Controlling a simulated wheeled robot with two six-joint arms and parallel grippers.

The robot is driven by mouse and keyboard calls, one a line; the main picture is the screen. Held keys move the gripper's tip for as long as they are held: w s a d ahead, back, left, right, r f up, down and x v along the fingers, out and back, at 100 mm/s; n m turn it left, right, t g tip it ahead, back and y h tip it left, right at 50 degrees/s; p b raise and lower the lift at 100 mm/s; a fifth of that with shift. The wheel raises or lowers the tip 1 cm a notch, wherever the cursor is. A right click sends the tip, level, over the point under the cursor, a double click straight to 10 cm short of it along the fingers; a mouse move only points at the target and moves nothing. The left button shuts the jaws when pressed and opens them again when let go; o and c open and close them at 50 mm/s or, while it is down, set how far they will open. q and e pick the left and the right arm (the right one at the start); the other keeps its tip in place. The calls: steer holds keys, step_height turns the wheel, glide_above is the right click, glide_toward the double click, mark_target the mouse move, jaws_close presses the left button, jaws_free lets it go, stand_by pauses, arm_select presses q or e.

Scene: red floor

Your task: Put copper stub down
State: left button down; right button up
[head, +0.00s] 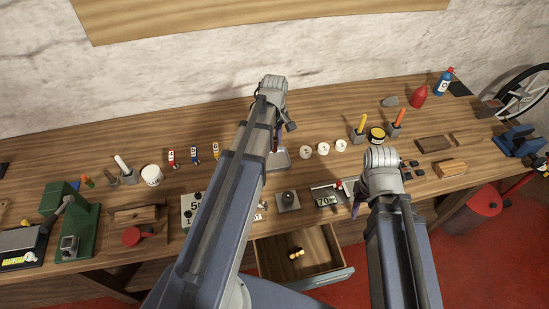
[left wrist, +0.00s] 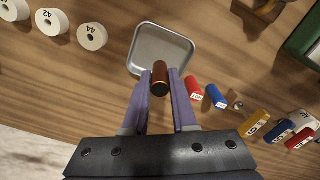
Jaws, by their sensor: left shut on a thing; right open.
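The copper stub (left wrist: 160,79) is upright between the purple fingertips of my left gripper (left wrist: 160,86), which is shut on it. In the left wrist view, its top end overlaps the near rim of a square grey metal tray (left wrist: 178,47). The tray looks empty; I cannot tell how high the stub is above it. In the head view, the tray (head: 281,161) lies below my left gripper (head: 277,140), partly hidden by my left arm, and the stub is not clearly visible. My right gripper (head: 357,200) is open near the bench's front edge, its fingers partly hidden.
White numbered discs (head: 323,149) lie right of the tray. A dark square block (head: 288,201) stands in front. A drawer (head: 320,263) hangs open below.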

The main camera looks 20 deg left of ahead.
mark_target(274, 151)
arm_select(q)
steer(key=shift+f+b, duration=2.35)
steer(key=shift+f, duration=0.6)
steer(key=shift+f, duration=0.15)
steer(key=c, duration=0.7)
jaws_free()
step_height(274, 151, up, 12)
steer(key=p, duration=1.2)
steer(key=shift+r, duration=0.2)
steer(key=s+d+m, duration=0.4)
steer(key=d+m, duration=0.1)
steer(key=d, duration=0.2)
steer(key=s+d+m, duration=0.5)
steer(key=d+m, duration=0.1)
steer(key=d, duration=0.1)
steer(key=s+d+m+y, duration=0.1)
steer(key=s+d+m, duration=0.3)
steer(key=d, duration=0.3)
steer(key=shift+s+d+m, duration=0.15)
steer(key=shift+s+m, duration=0.25)
steer(key=shift+m, duration=0.4)
